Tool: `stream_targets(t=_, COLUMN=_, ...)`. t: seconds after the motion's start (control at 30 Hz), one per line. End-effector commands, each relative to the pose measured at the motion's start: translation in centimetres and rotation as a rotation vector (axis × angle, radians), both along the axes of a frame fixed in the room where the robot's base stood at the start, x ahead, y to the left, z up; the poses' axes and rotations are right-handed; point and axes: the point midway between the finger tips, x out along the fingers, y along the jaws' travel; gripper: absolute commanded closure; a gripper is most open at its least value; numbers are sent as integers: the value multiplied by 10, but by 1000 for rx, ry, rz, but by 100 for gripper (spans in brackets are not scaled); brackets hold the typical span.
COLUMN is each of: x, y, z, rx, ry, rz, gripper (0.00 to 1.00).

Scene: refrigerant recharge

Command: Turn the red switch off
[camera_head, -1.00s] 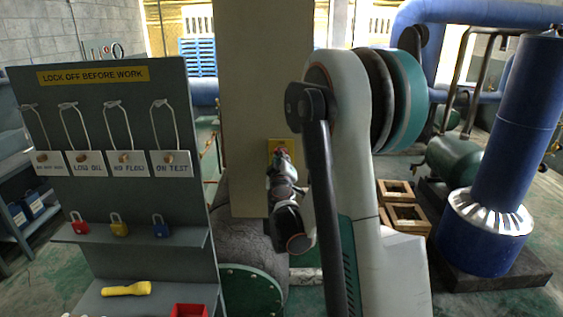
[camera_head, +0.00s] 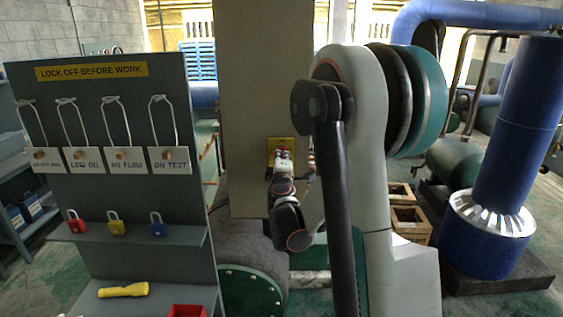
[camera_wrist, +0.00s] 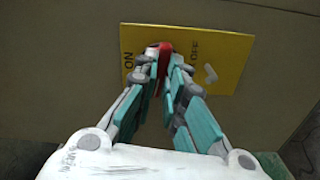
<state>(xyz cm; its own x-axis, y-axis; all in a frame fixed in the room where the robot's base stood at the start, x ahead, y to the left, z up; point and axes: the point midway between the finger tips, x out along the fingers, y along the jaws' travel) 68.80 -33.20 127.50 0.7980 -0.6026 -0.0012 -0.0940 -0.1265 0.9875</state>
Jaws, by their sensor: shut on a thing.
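The red switch (camera_wrist: 164,50) shows in the wrist view on a yellow plate (camera_wrist: 217,50) fixed to a flat beige panel. The fingers hide much of the switch. In the head view the yellow plate (camera_head: 281,145) shows above my gripper (camera_head: 284,158), and the switch itself is too small and covered to make out clearly.
A grey lockout board (camera_head: 105,100) stands at the left with hanging tags, several small padlocks and a yellow flashlight (camera_head: 123,290). The beige panel (camera_head: 245,100) stands behind my arm. Wooden crates (camera_head: 410,222) and a blue pipe column (camera_head: 515,130) stand at the right.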

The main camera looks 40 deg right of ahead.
Motion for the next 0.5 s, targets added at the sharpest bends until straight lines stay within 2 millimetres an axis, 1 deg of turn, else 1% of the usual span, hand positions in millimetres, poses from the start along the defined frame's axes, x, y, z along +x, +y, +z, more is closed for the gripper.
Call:
stream_targets(t=0.07, x=-1, y=1, z=-2, rx=-62, ry=46, rz=1, gripper=100)
stream_targets(t=0.1, x=-1, y=1, z=-1, rx=-56, ry=42, rz=1, gripper=80)
stream_targets(t=0.13, x=-1, y=1, z=-1, rx=-54, ry=41, rz=1, gripper=73)
stream_targets(t=0.5, x=-2, y=1, z=0, rx=-52, ry=39, rz=1, gripper=72)
